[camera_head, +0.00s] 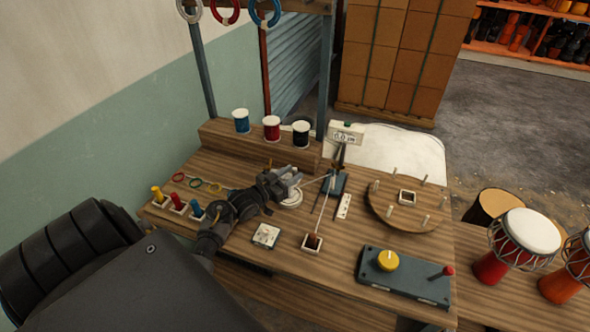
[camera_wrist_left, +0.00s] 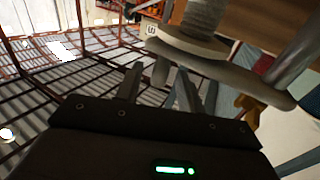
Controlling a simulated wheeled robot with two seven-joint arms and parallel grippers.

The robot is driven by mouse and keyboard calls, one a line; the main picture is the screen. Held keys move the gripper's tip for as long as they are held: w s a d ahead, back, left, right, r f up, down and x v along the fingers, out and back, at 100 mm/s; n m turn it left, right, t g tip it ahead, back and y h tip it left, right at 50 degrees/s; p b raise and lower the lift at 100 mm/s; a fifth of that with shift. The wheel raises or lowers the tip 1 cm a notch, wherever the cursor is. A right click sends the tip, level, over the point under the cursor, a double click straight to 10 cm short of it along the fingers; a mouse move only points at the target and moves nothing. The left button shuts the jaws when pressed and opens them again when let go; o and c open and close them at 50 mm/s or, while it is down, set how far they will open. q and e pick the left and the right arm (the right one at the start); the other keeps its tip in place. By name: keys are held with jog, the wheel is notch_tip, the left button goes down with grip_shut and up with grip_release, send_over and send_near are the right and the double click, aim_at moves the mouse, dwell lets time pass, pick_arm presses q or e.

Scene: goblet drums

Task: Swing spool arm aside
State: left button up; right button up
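The spool arm shows in the left wrist view as a pale grey bar (camera_wrist_left: 255,88) with a short peg at its near end, below a wide spool (camera_wrist_left: 200,22). In the head view a white round base (camera_head: 291,200) shows beside my left gripper, and the arm is mostly hidden there. My left gripper (camera_head: 290,182) is over the middle of the bench. In the wrist view its fingers (camera_wrist_left: 165,88) stand apart, with the peg showing between or just beyond them. I cannot tell whether they touch it. My right gripper is not in view.
Thread spools (camera_head: 271,128) stand on the back shelf. A round pegged board (camera_head: 405,205) and a control box (camera_head: 404,277) with a yellow knob lie to the right. Drums (camera_head: 524,238) stand at the far right.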

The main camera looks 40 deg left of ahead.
pick_arm(q)
jog(key=shift+w+d, duration=0.1)
jog(key=shift+w, duration=0.95)
grip_shut()
